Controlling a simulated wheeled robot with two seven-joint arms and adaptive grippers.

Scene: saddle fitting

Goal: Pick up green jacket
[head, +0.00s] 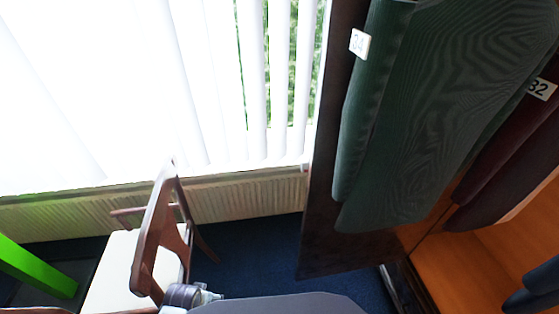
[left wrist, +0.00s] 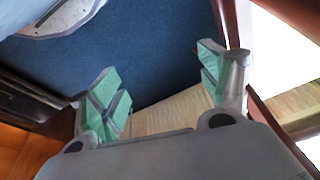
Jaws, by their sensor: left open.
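The green jacket (head: 425,105) hangs at the upper right of the head view, against a dark wooden panel. A white tag (head: 360,43) reading 34 is on it. The jacket does not show in the left wrist view. My left gripper (left wrist: 165,90) is open in the left wrist view, its two green-padded fingers wide apart with nothing between them. Blue carpet and a pale ribbed surface lie beyond the fingers. The left gripper's fingers cannot be made out in the head view. My right gripper is not in view.
A dark red garment with a tag reading 32 (head: 541,89) hangs right of the jacket. An orange-brown wooden cabinet (head: 455,275) stands below. A wooden chair (head: 155,235) stands left, by a radiator (head: 250,193) and window blinds. Blue carpet (head: 255,260) is clear between.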

